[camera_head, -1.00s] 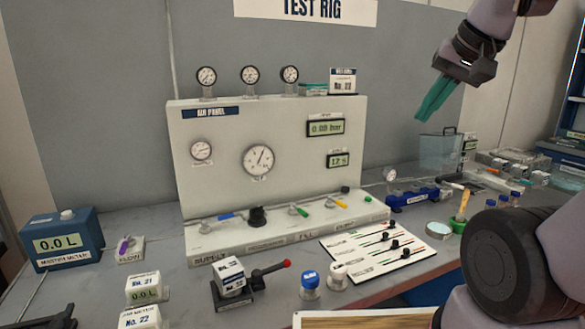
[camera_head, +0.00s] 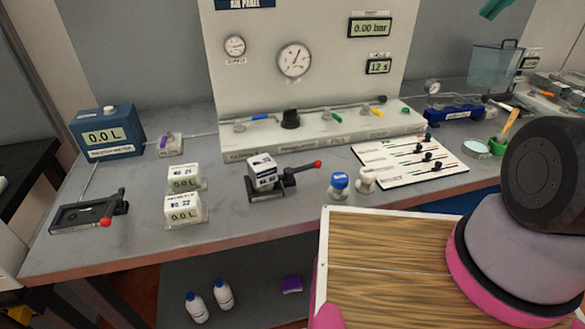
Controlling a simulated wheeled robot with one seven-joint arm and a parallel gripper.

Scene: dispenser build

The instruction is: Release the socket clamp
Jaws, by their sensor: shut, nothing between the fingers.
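A black clamp base (camera_head: 268,196) stands mid-table with a white labelled block (camera_head: 262,170) seated in it. Its black lever ends in a red knob (camera_head: 318,164) and points right, roughly level. A second black fixture (camera_head: 75,217) lies at the table's left end, with nothing seated in it. Its lever's red knob (camera_head: 106,223) points to the front. Neither has a readable label, so I cannot tell which is the socket clamp.
Two small 0.0 L meters (camera_head: 184,209) stand between the fixtures. A blue-topped bottle (camera_head: 340,184) and a white one (camera_head: 365,180) stand right of the lever. A white sloped board (camera_head: 410,177) lies further right. The white panel (camera_head: 320,70) rises behind. My wood-topped body part covers the lower right.

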